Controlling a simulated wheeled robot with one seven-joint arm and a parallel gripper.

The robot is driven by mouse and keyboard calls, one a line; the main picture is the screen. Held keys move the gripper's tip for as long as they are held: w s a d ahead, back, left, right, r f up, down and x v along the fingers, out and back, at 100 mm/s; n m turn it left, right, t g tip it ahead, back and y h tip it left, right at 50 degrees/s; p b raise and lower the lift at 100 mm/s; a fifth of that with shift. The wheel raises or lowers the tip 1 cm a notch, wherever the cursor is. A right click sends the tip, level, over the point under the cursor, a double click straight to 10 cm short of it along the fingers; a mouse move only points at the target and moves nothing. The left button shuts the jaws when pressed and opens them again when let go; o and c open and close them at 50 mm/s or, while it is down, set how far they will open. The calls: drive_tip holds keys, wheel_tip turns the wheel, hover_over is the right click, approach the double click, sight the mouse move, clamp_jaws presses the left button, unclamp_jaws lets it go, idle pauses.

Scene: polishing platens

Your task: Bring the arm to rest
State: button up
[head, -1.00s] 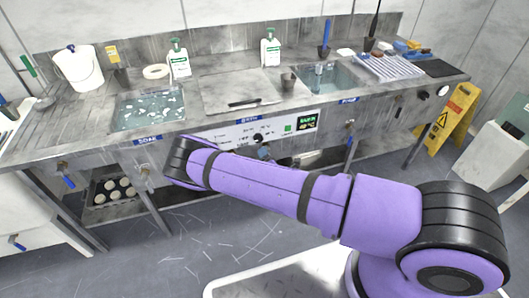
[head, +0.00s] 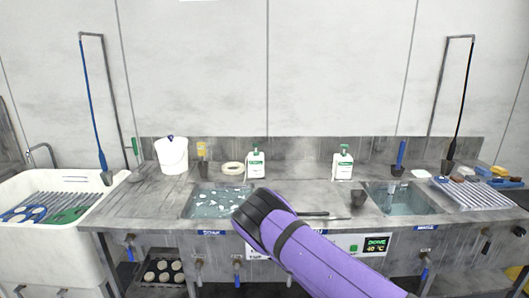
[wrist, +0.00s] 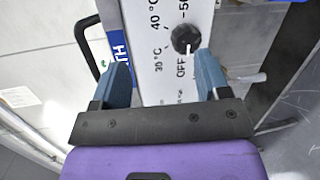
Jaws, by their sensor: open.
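My purple arm (head: 318,262) reaches up from the bottom of the head view toward the front of the steel sink bench. Its black elbow-like joint (head: 262,218) covers part of the bench's front edge. My gripper (wrist: 162,78) shows in the wrist view with its two blue fingers wide apart and nothing between them. Beyond the fingers is a white control panel (wrist: 150,50) with temperature marks and a black knob (wrist: 186,39). I cannot tell how far the fingers are from the panel. The gripper is hidden in the head view.
The bench has a left basin (head: 215,203) and a right basin (head: 405,200). A white sink (head: 40,235) holding coloured discs is at left.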

drive_tip(key=s+r+m+g+y, duration=0.1)
drive_tip(key=s+r+m+g, duration=0.2)
drive_tip(key=r, duration=0.8)
drive_tip(key=s+d+r+m+g+y, duration=0.15)
drive_tip(key=r+m, duration=0.45)
drive_tip(key=r, duration=0.6)
drive_tip(key=s+r+m+g, duration=0.2)
drive_tip(key=r+m+g, duration=0.15)
drive_tip(key=r, duration=0.75)
drive_tip(key=s+d+r+m+g+y, duration=0.1)
drive_tip(key=s+d+r+m+y, duration=0.15)
drive_tip(key=s+r, duration=1.15)
drive_tip(key=s+d+r+m+g+h, duration=0.1)
drive_tip(key=s+r, duration=0.1)
drive_tip(key=s, duration=0.8)
drive_tip(key=s+d+r+m+h, duration=0.1)
drive_tip(key=s+r, duration=0.1)
drive_tip(key=s, duration=0.8)
drive_tip(key=shift+s+d+m+g, duration=0.25)
drive_tip(key=shift+m+g, duration=0.05)
drive_tip(key=shift+g, duration=0.1)
